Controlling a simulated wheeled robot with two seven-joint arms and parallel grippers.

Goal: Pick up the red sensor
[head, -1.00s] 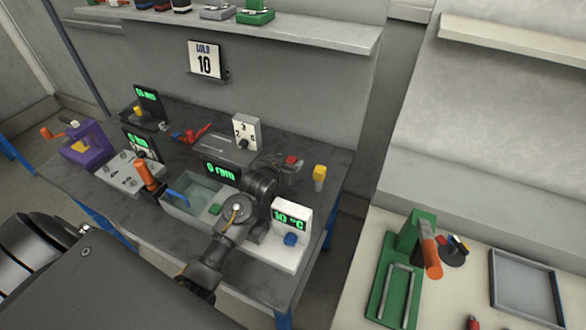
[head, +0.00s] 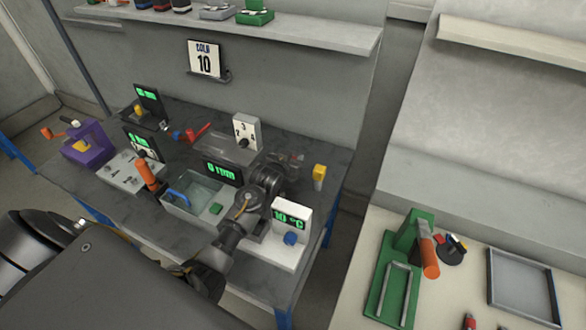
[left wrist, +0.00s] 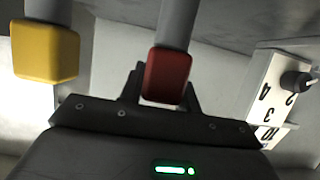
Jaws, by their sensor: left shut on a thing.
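The red sensor (left wrist: 166,76) shows in the left wrist view as a red block on a grey stem, between the two dark fingers of my left gripper (left wrist: 163,88). The fingers are shut on it. In the head view my left gripper (head: 290,160) is at the back right of the dark workbench, and the sensor is mostly hidden there. A yellow sensor (head: 319,172) stands just to the right, apart from the gripper; it also shows in the left wrist view (left wrist: 45,52). My right gripper is not in view.
A white dial box (head: 246,132) stands left of the gripper. A white "10 °C" display unit (head: 291,218) and a glass-topped bath (head: 190,195) are nearby. A wall (head: 290,95) rises behind. A green press (head: 400,265) stands on the right table.

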